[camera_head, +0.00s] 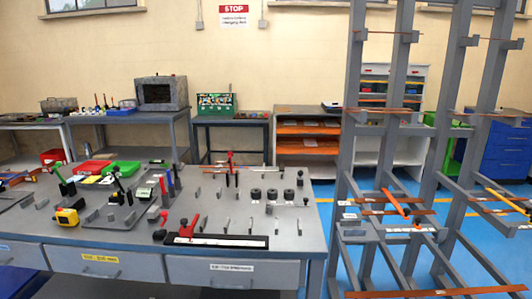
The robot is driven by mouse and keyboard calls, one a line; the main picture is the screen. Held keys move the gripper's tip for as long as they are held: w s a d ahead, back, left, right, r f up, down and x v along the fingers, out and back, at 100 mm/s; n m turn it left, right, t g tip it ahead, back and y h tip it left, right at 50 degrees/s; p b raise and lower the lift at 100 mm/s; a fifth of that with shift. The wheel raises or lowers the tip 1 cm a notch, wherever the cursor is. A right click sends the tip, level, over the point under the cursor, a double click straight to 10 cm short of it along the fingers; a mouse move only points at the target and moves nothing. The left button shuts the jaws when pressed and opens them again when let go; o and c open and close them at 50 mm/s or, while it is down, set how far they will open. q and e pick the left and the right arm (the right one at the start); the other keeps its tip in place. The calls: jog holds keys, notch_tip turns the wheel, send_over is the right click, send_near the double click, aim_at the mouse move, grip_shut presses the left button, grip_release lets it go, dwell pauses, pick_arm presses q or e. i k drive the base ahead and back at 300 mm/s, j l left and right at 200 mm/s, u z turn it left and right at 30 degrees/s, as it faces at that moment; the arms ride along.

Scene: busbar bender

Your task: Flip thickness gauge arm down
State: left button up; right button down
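A grey workbench (300,232) fills the left and middle of the head view. Several small fixtures and levers stand on its top. A black rail (222,241) with a pale scale lies along the front edge, and a red upright piece (188,227) stands at its left end. Farther back stands a red lever fixture (230,160). Green-handled (63,181) and other dark levers stand at the left. I cannot tell which part is the thickness gauge arm, or its position. Neither of my grippers shows in this view.
A grey rack (355,110) with orange bars stands just right of the bench. A yellow tape measure (66,216) lies on the bench at the left. Round black knobs (256,194) stand near its right end. Blue floor shows between the bench and rack.

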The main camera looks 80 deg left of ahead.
aim_at(117, 168)
jog(key=u, duration=4.4)
